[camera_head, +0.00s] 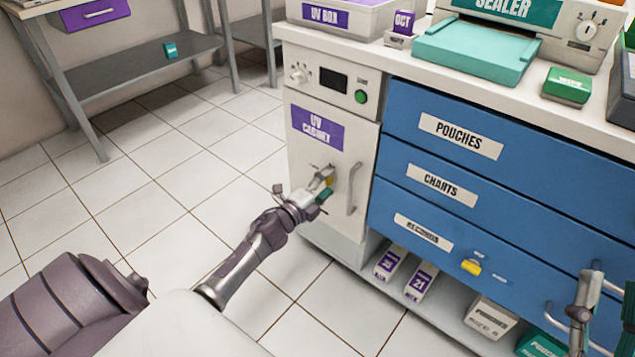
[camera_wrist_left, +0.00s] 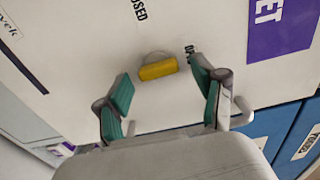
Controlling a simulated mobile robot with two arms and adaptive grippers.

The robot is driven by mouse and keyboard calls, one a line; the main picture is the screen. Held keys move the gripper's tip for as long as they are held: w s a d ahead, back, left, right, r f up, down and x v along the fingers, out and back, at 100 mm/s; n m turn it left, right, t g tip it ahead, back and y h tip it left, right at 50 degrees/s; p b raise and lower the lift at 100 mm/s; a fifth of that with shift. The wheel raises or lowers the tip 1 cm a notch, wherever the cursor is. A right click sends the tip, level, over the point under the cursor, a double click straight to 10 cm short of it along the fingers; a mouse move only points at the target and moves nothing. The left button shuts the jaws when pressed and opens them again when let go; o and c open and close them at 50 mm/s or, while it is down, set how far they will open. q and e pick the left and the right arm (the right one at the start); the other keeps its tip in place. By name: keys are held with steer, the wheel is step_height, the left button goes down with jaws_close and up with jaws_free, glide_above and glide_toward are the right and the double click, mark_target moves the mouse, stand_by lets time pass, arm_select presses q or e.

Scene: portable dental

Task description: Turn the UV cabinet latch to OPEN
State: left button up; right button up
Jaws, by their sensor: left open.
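The UV cabinet (camera_head: 335,205) is a pale grey door with a purple label, shut under a control panel. Its yellow latch (camera_head: 329,181) is small and partly hidden by my left gripper (camera_head: 321,187). In the left wrist view the yellow latch (camera_wrist_left: 158,69) lies between and a little beyond the teal pads of my open left gripper (camera_wrist_left: 166,88). I see no pad touching it. Parts of the CLOSED and OPEN markings show beside the latch; which one it points at is unclear. My right gripper (camera_head: 598,300) is at the lower right by the blue drawers, partly cut off.
The cabinet's door handle (camera_head: 354,188) stands just right of the latch. Blue drawers (camera_head: 470,150) fill the right side. The counter holds a UV box (camera_head: 330,15), a teal-trayed sealer (camera_head: 475,50) and a green box (camera_head: 567,87). The tiled floor left of the cabinet is clear.

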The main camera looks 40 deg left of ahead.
arm_select(q)
steer(key=s+a, duration=0.1)
steer(key=s, duration=1)
steer(key=shift+s, duration=0.35)
